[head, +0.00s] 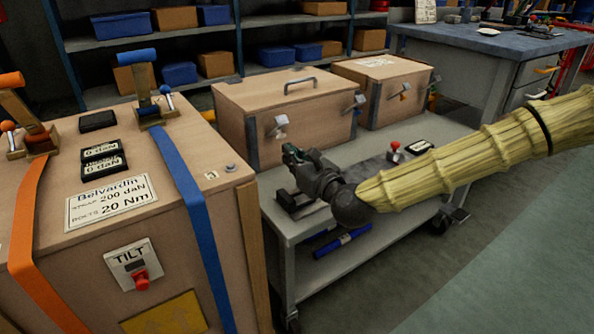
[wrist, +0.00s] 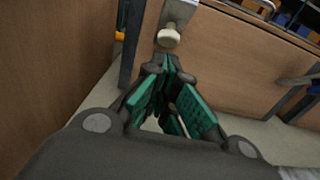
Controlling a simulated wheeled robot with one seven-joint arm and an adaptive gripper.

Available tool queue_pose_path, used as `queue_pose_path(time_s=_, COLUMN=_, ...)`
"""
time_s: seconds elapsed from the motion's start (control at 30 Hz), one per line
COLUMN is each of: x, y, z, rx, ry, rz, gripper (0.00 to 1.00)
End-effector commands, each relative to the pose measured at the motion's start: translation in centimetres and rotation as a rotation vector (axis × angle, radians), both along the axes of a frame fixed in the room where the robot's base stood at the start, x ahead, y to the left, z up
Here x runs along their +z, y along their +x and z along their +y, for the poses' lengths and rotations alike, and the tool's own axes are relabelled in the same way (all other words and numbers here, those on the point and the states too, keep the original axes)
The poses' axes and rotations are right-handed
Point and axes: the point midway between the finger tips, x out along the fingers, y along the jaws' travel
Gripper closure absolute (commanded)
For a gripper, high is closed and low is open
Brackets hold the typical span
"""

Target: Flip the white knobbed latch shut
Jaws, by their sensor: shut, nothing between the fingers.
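The white knobbed latch (head: 281,121) is on the front of the nearer wooden case, near its left corner, in the head view. In the wrist view its pale round knob (wrist: 168,37) hangs below a metal plate, just beyond my fingertips. My gripper (head: 291,154) is in front of this case, below and slightly right of the latch. In the wrist view its green-padded fingers (wrist: 168,68) are shut and empty, pointing towards the knob. A small gap seems to lie between them, but I cannot tell its depth. The latch's upper part is cut off in the wrist view.
The case (head: 235,97) has a second latch (head: 358,101) at right and a top handle. Another case (head: 382,68) stands beside it on the grey cart (head: 290,227). A strapped crate (head: 110,225) stands close at left. A red-knobbed item (head: 394,150) is behind my arm.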

Motion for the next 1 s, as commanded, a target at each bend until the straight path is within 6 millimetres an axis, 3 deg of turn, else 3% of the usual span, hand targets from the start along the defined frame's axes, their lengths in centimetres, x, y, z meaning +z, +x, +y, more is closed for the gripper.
queue_pose_path(time_s=1.0, x=1.5, y=0.7, z=1.0, rx=0.008, ry=-0.019, rz=0.034, gripper=1.0)
